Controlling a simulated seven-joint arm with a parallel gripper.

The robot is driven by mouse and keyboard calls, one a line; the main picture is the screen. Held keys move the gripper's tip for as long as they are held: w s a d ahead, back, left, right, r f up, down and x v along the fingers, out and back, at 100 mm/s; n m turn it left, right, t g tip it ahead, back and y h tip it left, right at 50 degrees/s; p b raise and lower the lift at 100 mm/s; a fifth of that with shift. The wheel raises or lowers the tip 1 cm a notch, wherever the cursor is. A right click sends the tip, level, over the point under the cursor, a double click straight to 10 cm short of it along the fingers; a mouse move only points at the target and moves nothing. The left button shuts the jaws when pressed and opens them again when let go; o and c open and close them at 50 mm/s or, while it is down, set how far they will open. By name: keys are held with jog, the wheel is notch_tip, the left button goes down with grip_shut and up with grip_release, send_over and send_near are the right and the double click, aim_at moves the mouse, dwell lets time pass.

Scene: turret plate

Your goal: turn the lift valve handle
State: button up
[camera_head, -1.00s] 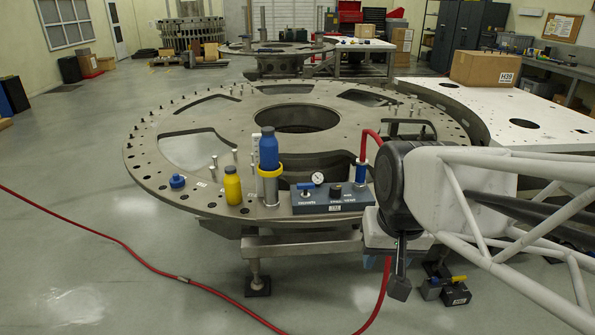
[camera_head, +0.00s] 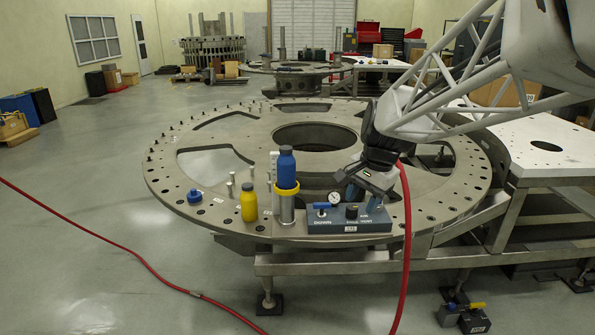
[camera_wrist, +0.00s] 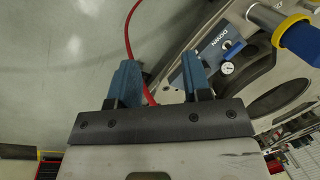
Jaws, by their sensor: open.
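The lift valve handle (camera_head: 322,206) is a small blue lever on the left end of a dark grey control box (camera_head: 348,227), above the word DOWN. In the wrist view the blue handle (camera_wrist: 234,50) shows to the right of the fingers. The box sits on the front rim of the turret plate (camera_head: 222,222). My gripper (camera_head: 362,203) is above the right part of the box, apart from the handle. Its two blue fingers are spread with nothing between them in the wrist view (camera_wrist: 158,75). The fingers hide part of the box's right end.
A blue-capped cylinder with a yellow collar (camera_head: 286,175) stands left of the box, beside a yellow bottle (camera_head: 249,206) and a blue cap (camera_head: 195,197). A gauge (camera_head: 334,198) and black knob stand on the box. A red hose (camera_head: 405,250) hangs at the right.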

jog(key=w+f+m+y, duration=0.1)
jog(key=w+f+m, duration=0.1)
jog(key=w, duration=0.6)
jog(key=w+f+m, duration=0.3)
jog(key=w, duration=0.5)
jog(key=m+g+y, duration=0.1)
jog(key=m, duration=0.3)
send_near(323, 203)
jog(key=shift+f, duration=0.6)
jog(key=shift+a+x, duration=0.2)
jog(key=shift+x, duration=3.7)
jog(key=shift+c, duration=0.3)
grip_shut()
jog(key=shift+y, duration=0.3)
